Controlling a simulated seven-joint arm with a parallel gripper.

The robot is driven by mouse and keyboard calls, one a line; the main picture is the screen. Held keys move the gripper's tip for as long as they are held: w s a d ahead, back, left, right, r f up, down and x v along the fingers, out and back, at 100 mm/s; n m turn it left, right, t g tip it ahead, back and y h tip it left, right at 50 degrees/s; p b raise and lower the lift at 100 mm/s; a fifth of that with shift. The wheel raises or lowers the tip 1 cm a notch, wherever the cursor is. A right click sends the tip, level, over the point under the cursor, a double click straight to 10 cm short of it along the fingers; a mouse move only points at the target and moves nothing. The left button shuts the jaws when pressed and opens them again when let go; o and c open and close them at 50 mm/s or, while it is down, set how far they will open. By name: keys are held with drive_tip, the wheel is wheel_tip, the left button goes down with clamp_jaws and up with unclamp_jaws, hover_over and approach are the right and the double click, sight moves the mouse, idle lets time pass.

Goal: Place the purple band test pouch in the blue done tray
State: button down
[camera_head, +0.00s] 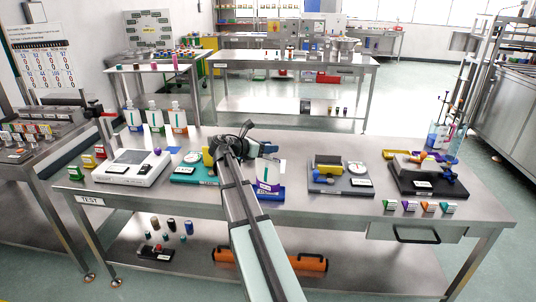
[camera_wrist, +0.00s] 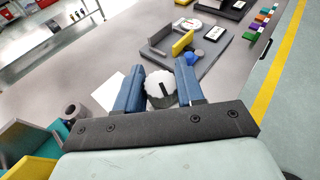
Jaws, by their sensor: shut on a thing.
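The purple band test pouch (camera_head: 272,171) is a white upright pouch with a purple band low on it, right of my arm in the head view. My gripper (camera_head: 267,149) is above it. In the wrist view, the blue fingers of my gripper (camera_wrist: 160,84) are shut on a white ridged cap (camera_wrist: 159,80), which appears to top the pouch. A white panel (camera_wrist: 108,92) shows left of the fingers. The blue done tray (camera_head: 274,194) lies directly under the pouch. My arm hides part of both, and I cannot tell whether the pouch touches the tray.
A teal station (camera_head: 190,176) with a yellow block is to the left, beside a white instrument (camera_head: 132,167). A grey station (camera_head: 341,183) and a black station (camera_head: 428,180) are to the right. Several capped pouches (camera_head: 154,117) stand at the back left. Small coloured boxes (camera_head: 428,207) line the front right.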

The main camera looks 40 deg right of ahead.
drive_tip(key=shift+f, duration=1.4)
drive_tip(key=c, duration=0.7)
unclamp_jaws()
drive_tip(key=shift+a+r, duration=0.2)
drive_tip(key=v, duration=1.1)
drive_tip(key=shift+a, duration=0.25)
